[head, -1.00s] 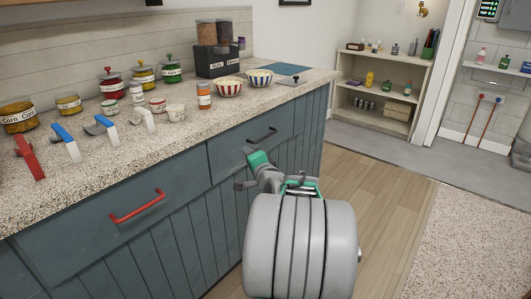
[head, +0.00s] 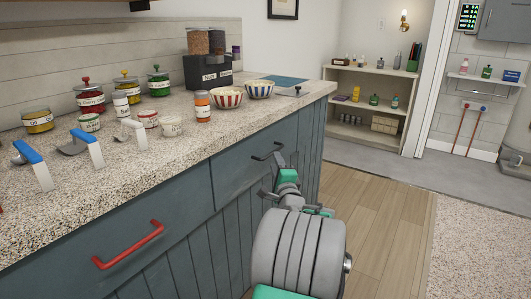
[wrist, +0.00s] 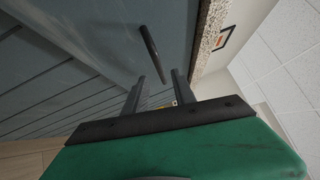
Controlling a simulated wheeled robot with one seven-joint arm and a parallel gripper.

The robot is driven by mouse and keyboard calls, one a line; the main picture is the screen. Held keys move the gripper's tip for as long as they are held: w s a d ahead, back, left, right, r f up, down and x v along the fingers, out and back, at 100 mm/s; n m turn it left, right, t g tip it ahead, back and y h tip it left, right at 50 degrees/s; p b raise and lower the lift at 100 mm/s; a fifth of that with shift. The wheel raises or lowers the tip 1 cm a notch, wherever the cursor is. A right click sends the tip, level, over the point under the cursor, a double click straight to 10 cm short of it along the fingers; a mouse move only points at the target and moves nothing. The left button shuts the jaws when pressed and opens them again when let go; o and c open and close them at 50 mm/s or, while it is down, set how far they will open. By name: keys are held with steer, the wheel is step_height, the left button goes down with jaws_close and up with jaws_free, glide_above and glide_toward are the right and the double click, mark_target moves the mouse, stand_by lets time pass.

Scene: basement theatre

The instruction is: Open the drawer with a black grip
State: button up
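The drawer (head: 229,178) with a black grip is blue-grey and closed, at the right end of the counter front. Its black grip (head: 267,151) is a dark bar. In the wrist view the black grip (wrist: 151,50) appears tilted on the drawer front (wrist: 100,38), just beyond the fingertips. My gripper (head: 276,168) is in front of this drawer, close to the grip. In the wrist view my gripper (wrist: 156,82) has its two dark fingers apart with nothing between them. The grip appears outside the fingers; the exact gap is hard to judge.
A second closed drawer with a red grip (head: 128,245) is to the left. The speckled countertop (head: 150,185) holds jars, scoops and two striped bowls (head: 228,97). Wooden floor (head: 390,215) to the right is free. A shelf unit (head: 366,115) stands at the back.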

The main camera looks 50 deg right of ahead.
steer(key=b+x, duration=0.1)
steer(key=x, duration=0.5)
steer(key=shift+w+d, duration=0.15)
steer(key=shift+d, duration=0.2)
jaws_close()
stand_by(1.0)
